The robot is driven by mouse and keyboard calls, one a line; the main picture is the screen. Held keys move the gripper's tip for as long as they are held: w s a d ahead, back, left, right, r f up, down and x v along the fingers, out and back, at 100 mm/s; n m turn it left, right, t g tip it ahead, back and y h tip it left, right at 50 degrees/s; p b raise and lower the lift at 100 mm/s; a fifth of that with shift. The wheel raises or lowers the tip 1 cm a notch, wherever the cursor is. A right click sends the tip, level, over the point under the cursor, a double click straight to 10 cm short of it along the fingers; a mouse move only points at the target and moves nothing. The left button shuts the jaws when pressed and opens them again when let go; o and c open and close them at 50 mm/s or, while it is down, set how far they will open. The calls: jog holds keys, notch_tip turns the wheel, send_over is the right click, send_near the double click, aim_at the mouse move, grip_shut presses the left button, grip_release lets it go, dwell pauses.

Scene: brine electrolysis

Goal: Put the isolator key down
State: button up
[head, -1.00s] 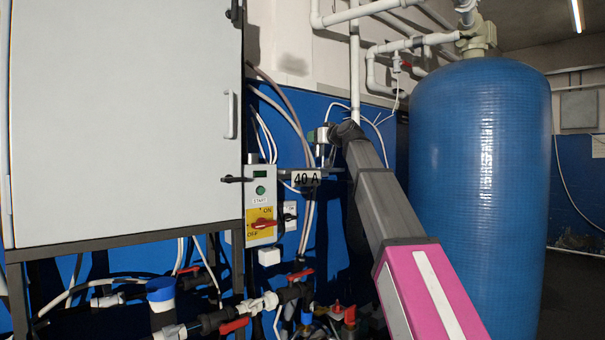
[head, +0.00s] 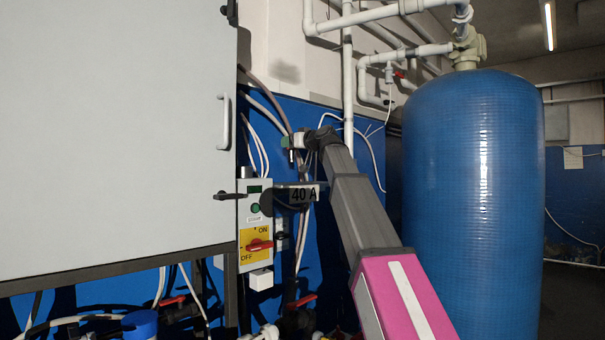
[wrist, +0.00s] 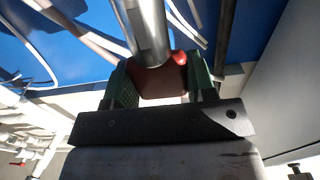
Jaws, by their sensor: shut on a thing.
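My gripper (head: 295,142) is small at the far end of my arm in the head view, in front of the blue wall and above the 40 A plate. In the wrist view, its two green-padded fingers (wrist: 160,88) are shut on a reddish-brown piece (wrist: 155,82), which I take to be the isolator key. A silver cylinder (wrist: 149,30) overlaps this piece; I cannot tell whether it is part of the key. The switch box (head: 256,195) is below and left of my gripper. Its red rotary handle (head: 260,246) sits on a yellow ON/OFF plate (head: 247,238).
A large grey cabinet (head: 115,130) fills the left, with a handle on its door. The 40 A plate (head: 303,195) projects beside the switch box. Hanging cables run along the wall. A big blue tank (head: 473,200) stands at right, with white pipes (head: 347,90) above.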

jog(key=shift+w+d+f, duration=0.85)
jog(key=shift+w+f, duration=0.15)
jog(key=shift+f, duration=0.45)
jog(key=shift+w+d+f, duration=0.9)
jog(key=shift+w+f, duration=0.1)
jog(key=shift+f, duration=0.45)
jog(key=shift+w+d+f, duration=0.85)
jog(key=shift+w+f, duration=0.15)
jog(key=shift+f, duration=0.45)
jog(key=shift+f, duration=0.1)
jog(key=o, duration=1)
jog(key=shift+s+d, duration=0.15)
jog(key=shift+s, duration=0.05)
jog(key=v, duration=1.1)
jog(key=shift+s+d, duration=0.15)
jog(key=shift+d, duration=0.1)
